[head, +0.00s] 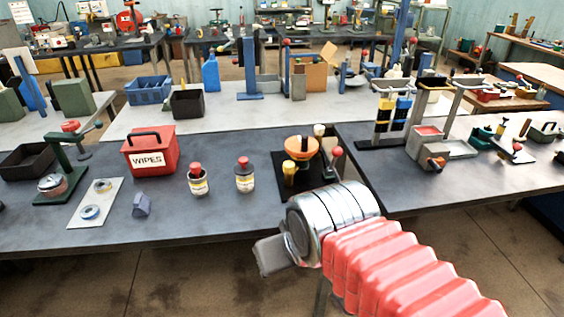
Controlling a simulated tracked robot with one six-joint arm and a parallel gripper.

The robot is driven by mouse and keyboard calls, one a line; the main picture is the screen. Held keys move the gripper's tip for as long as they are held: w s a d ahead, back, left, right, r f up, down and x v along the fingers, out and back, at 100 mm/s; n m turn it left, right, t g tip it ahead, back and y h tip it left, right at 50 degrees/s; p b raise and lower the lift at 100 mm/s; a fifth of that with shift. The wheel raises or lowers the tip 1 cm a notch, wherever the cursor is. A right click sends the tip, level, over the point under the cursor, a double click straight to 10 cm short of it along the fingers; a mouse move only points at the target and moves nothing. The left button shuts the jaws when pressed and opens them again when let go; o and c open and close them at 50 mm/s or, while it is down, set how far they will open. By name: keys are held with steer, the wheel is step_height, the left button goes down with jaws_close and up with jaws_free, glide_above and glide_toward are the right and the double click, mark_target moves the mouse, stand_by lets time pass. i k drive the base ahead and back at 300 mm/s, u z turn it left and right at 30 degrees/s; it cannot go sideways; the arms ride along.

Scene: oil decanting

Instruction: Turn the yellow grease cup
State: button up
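The yellow grease cup (289,172) is a small upright yellow piece at the front left of a black base plate (288,193) on the dark table. An orange round part (300,147) sits just behind it on the same plate. My gripper (270,256) shows as a grey block at the end of my silver wrist, in front of the table's edge and below the cup in the picture. It is apart from the cup. Its fingers cannot be made out, so I cannot tell whether it is open or shut.
Two red-capped bottles (244,178) stand left of the plate. Further left are a red wipes box (149,150), a grey block (140,205) and a white board with rings (95,203). A red-knobbed post (336,160) stands right of the cup. Bare tabletop lies in front of the bottles.

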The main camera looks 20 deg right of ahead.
mark_target(288, 167)
steer(key=i, duration=1)
